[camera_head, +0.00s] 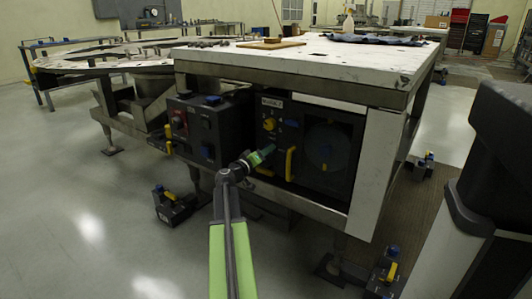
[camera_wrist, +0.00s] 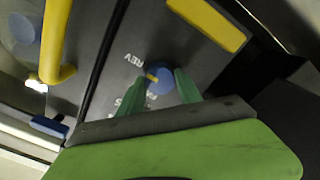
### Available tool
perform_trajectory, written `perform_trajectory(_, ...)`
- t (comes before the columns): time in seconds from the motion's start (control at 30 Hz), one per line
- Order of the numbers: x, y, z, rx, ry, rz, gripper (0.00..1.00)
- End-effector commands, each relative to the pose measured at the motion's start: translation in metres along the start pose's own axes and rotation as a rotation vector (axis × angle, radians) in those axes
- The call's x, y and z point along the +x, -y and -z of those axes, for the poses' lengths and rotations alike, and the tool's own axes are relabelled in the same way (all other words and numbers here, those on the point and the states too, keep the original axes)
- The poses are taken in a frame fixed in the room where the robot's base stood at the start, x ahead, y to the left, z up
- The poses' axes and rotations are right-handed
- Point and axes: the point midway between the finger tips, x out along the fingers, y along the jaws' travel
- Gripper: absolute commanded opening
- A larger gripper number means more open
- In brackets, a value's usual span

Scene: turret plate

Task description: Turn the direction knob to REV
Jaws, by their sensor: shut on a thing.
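The direction knob (camera_wrist: 164,87) is a small round blue knob with a yellow mark, on a dark panel in the wrist view. A white REV label (camera_wrist: 133,58) is printed to its upper left. A second label lies lower left, partly hidden by a finger and unreadable. The yellow mark sits on the knob's left side, between the two labels. The green fingers of my gripper (camera_wrist: 159,77) are on either side of the knob, shut on it. In the head view my gripper (camera_head: 265,154) is at the panel's lower left part and hides the knob.
The control panel (camera_head: 292,118) is under a white-topped table (camera_head: 310,58). A yellow handle (camera_head: 290,163) stands out just right of my gripper. A dark box with a red knob (camera_head: 179,120) is at left. A yellow bar (camera_wrist: 208,22) is close above the knob in the wrist view.

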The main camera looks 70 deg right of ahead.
Motion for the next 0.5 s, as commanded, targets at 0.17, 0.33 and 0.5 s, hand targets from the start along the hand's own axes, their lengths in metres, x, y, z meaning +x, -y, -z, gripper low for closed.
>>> perform_trajectory(0.17, 0.0, -0.0006, -0.0011, 0.001, 0.003, -0.002, 0.61)
perform_trajectory(0.33, -0.0001, -0.0003, -0.0006, 0.0, 0.001, -0.001, 0.63)
perform_trajectory(0.5, -0.0025, -0.0002, -0.0003, 0.0, 0.0, 0.0, 0.63)
